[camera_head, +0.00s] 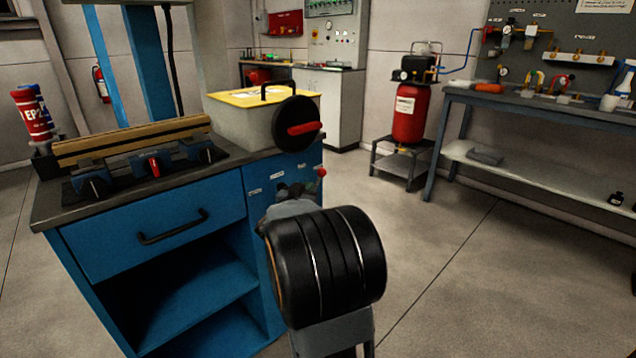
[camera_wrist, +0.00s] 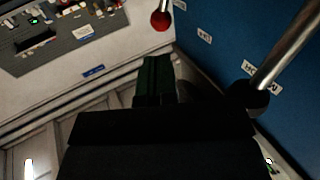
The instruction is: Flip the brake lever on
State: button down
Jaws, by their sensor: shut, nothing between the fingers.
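The blue front panel (camera_head: 262,180) of the bench carries small white labels, too small to read, so I cannot tell which control is the brake lever. A red ball knob (camera_head: 321,172) stands out at the panel's right side; a red ball (camera_wrist: 160,20) also shows at the top of the wrist view. In the wrist view a metal rod with a black end (camera_wrist: 247,98) crosses in front of the blue panel at the right. My gripper (camera_wrist: 157,62) is shut and empty, left of that rod and below the red ball, apart from both. My arm partly hides the panel in the head view.
A black disc with a red handle (camera_head: 302,129) sits above the panel. Clamps and a wooden beam (camera_head: 130,140) lie on the bench top. A red compressor (camera_head: 410,112) and a workbench (camera_head: 540,106) stand behind at the right. The floor between is clear.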

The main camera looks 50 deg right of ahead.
aim_at(320, 174)
jog(key=b+x, duration=0.1)
jog(key=x, duration=0.5)
jog(key=shift+d+b, duration=0.3)
jog(key=shift+b, duration=0.1)
jog(key=shift+w+d, duration=0.15)
jog(key=shift+d, duration=0.1)
jog(key=shift+r, duration=0.1)
